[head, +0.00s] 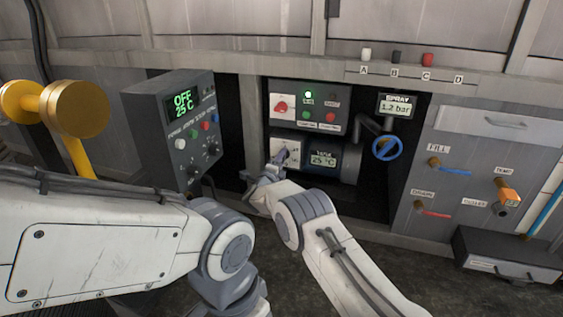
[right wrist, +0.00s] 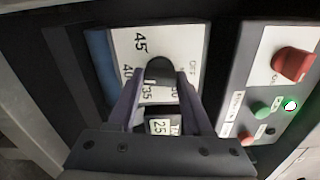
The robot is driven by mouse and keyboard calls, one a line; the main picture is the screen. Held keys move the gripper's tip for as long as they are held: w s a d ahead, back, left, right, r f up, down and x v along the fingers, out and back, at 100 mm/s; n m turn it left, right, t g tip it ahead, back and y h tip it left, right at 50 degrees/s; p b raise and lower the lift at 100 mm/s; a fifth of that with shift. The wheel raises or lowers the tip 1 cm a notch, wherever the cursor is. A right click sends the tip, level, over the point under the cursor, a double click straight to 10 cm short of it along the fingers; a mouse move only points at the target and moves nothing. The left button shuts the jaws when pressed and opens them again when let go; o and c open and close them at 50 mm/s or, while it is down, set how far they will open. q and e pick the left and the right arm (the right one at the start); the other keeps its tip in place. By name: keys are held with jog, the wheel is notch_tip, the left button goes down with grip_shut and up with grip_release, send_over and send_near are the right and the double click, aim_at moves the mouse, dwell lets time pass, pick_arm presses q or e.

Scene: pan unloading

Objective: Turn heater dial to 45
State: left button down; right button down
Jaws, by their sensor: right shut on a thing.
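The heater dial (right wrist: 160,69) is a black knob on a white plate (right wrist: 125,42) marked 45, 40, 35, 30 and OFF in the right wrist view. My right gripper (right wrist: 161,85) is shut on the dial, one finger on each side. The dial's pointer is hard to make out between the fingers. In the head view the dial plate (head: 291,147) shows behind my right gripper (head: 268,168), which hides the knob. The heater's small display (head: 322,160) reads 25 C; it also shows in the right wrist view (right wrist: 160,127). My left gripper is out of view.
A panel with a red knob (head: 281,106) and a lit green lamp (head: 308,94) sits just above the heater. A grey control box (head: 182,130) reading OFF 25 C stands to the left. A blue valve wheel (head: 387,148) is to the right. My left arm crosses the lower left.

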jog(key=shift+a+f+m+b, duration=0.1)
jog(key=shift+m+b, duration=2.2)
jog(key=shift+m, duration=2.8)
jog(key=shift+c, duration=1.6)
grip_release()
